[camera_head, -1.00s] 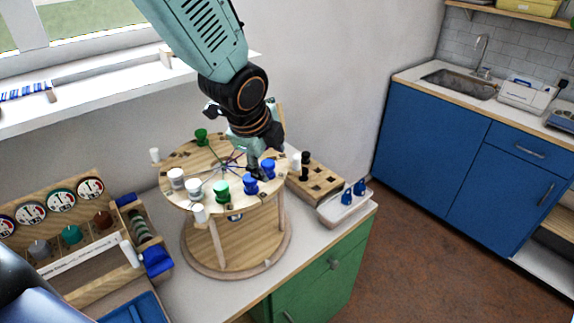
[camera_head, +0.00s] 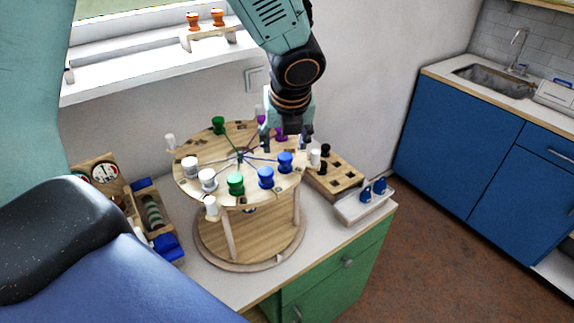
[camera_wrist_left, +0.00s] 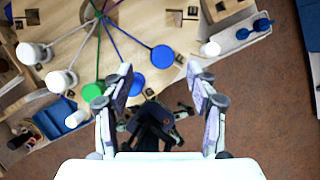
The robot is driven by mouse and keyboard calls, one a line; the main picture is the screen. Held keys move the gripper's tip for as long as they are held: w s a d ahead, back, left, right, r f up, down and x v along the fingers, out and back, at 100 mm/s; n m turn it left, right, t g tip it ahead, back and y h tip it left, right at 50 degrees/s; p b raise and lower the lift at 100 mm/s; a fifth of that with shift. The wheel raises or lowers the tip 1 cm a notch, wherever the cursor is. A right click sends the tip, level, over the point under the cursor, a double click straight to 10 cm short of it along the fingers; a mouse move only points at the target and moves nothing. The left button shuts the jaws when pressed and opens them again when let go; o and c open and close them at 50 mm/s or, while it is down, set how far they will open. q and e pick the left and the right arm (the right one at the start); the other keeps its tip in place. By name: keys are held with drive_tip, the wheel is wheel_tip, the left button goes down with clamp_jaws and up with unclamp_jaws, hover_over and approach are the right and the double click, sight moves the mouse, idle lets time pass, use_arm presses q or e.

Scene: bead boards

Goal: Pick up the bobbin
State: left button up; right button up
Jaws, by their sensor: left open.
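Several bobbins stand around a round wooden board on posts (camera_head: 252,146), with coloured threads running to its middle. Two blue bobbins are at its front right, one (camera_head: 266,178) nearer and one (camera_head: 285,162) farther. A green bobbin (camera_head: 236,184) and white bobbins (camera_head: 208,180) stand along the front. Another green one (camera_head: 218,125) is at the back, and a purple one (camera_head: 281,132) is partly hidden by my left gripper (camera_head: 285,142). This gripper is open and empty above the board's back right. In the wrist view, the blue bobbins (camera_wrist_left: 162,56) are beyond the open fingers (camera_wrist_left: 160,78). My right gripper is not identifiable.
A wooden block with square holes (camera_head: 340,176) and a white tray with blue pieces (camera_head: 360,207) stand right of the board. The wall and window sill (camera_head: 150,80) are close behind. Open floor lies at right.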

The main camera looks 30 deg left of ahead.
sight(285, 156)
use_arm(q)
drive_tip(key=shift+a+f, duration=0.1)
drive_tip(key=shift+f, duration=0.5)
drive_tip(key=x, duration=0.2)
drive_tip(key=b+x, duration=0.1)
drive_tip(key=x, duration=0.1)
drive_tip(key=b+x, duration=0.1)
drive_tip(key=x, duration=0.1)
drive_tip(key=shift+w, duration=0.3)
drive_tip(key=shift+s+r, duration=0.25)
drive_tip(key=shift+c, duration=0.4)
drive_tip(key=shift+w+f, duration=0.15)
drive_tip(key=shift+w, duration=0.1)
drive_tip(key=c, duration=0.6)
drive_tip(key=shift+s, duration=0.2)
drive_tip(key=c, duration=0.5)
clamp_jaws()
drive_tip(key=shift+w, duration=0.1)
